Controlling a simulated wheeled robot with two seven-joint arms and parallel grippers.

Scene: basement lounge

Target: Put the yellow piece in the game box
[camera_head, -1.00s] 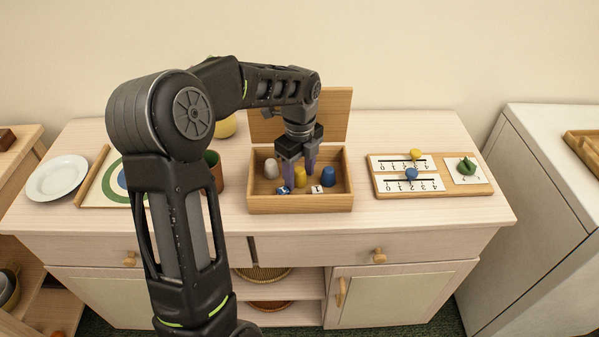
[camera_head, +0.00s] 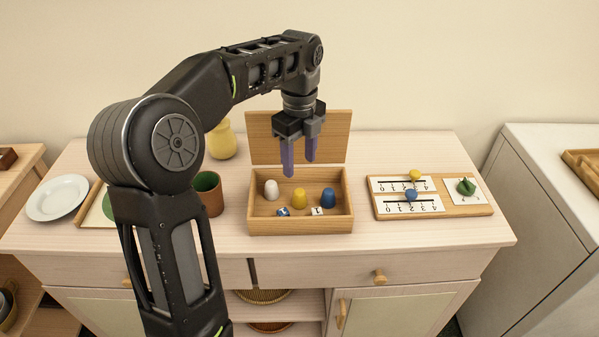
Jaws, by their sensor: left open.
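The yellow piece (camera_head: 299,199) stands inside the open wooden game box (camera_head: 300,227), near its middle. A white piece (camera_head: 271,190) stands to its left and a blue piece (camera_head: 328,198) to its right. A blue die (camera_head: 283,212) and a white die (camera_head: 317,211) lie in front of it in the box. The raised lid (camera_head: 265,150) is at the box's back. My left gripper (camera_head: 300,170) is open and empty, pointing down above the back of the box, clear of the pieces. My right gripper is out of view.
A score board (camera_head: 455,210) with a yellow peg (camera_head: 415,174), a blue peg (camera_head: 411,194) and a green piece (camera_head: 466,187) lies right of the box. A brown cup (camera_head: 208,193), yellow vase (camera_head: 222,140) and white plate (camera_head: 57,198) stand to the left.

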